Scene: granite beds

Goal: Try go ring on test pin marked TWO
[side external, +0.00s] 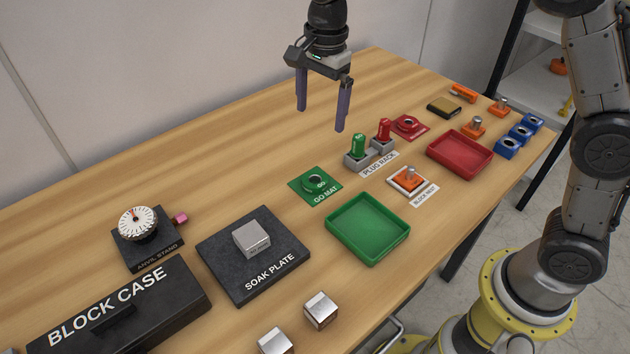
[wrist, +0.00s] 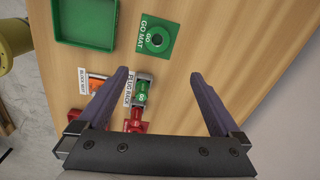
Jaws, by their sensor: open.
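The green go ring (side external: 314,181) lies on the green GO MAT (side external: 300,190). In the wrist view the ring (wrist: 157,40) and its mat (wrist: 146,24) are ahead of the fingertips. My gripper (side external: 321,119) is open and empty, high above the table behind the plug rack; its two fingers also show in the wrist view (wrist: 159,73). An orange block with a metal pin (side external: 408,179) sits in the white BLOCK NEST (side external: 394,186). Two similar orange pin blocks stand at the back right, one nearer (side external: 473,127) and one farther (side external: 500,107). No pin's number is readable.
The plug rack (side external: 360,161) holds upright green and red plugs near the go mat. A red ring (side external: 407,123) lies on a red mat. Green (side external: 369,257) and red (side external: 460,174) trays, the soak plate (side external: 220,257) and several blue blocks (side external: 507,148) occupy the table. The back-left table is clear.

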